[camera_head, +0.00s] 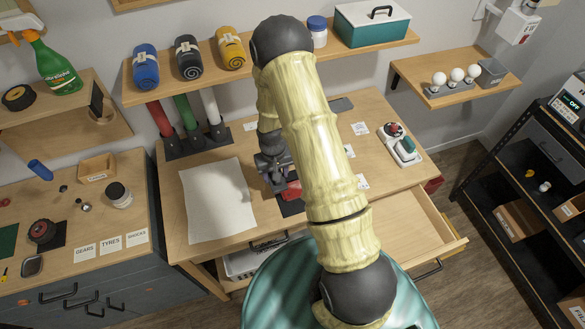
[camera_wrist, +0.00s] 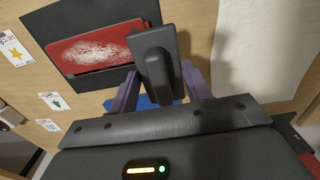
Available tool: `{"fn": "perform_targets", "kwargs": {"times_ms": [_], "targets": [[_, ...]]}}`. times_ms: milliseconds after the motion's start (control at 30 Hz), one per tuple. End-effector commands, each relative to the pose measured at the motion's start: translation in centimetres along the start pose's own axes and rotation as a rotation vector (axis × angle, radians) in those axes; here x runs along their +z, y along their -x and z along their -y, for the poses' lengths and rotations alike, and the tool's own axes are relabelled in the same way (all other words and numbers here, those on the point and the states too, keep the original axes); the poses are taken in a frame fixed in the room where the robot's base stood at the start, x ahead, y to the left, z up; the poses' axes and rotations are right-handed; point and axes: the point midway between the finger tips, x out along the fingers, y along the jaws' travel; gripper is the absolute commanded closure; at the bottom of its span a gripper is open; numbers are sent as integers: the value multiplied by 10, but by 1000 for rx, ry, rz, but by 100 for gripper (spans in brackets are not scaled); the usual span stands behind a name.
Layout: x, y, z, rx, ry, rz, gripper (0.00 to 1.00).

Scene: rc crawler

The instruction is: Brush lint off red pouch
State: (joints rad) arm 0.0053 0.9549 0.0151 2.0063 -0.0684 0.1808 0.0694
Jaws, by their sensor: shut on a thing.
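The red pouch (camera_wrist: 88,50) lies flat on a black mat (camera_wrist: 52,27) at upper left in the wrist view. A broad patch of white lint covers its middle. In the head view, part of the pouch (camera_head: 293,189) shows beside my gripper (camera_head: 271,172), and my arm hides the rest. In the wrist view my gripper (camera_wrist: 160,84) has its purple fingers shut on a dark grey brush-like tool (camera_wrist: 153,45). The tool overlaps the pouch's right edge in the picture. I cannot tell whether it touches. A bit of blue (camera_wrist: 143,103) shows below it, partly hidden.
A white sheet (camera_head: 213,200) lies on the desk left of my gripper. An open drawer (camera_head: 405,225) juts out at the right front. Red, green and white posts (camera_head: 184,118) stand at the desk's back left. A red-and-white device (camera_head: 400,145) sits at right.

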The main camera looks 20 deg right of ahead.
Motion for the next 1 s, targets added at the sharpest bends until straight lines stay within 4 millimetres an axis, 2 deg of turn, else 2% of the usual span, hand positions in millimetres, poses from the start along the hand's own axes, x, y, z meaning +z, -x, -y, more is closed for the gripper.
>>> {"fn": "perform_targets", "kwargs": {"times_ms": [167, 400, 733, 1000], "targets": [[-1, -1, -3, -1, 3, -2, 70], [0, 6, -18, -2, 22, -7, 70], [18, 26, -39, -1, 63, -5, 70], [25, 37, -43, 0, 75, 0, 70]]}}
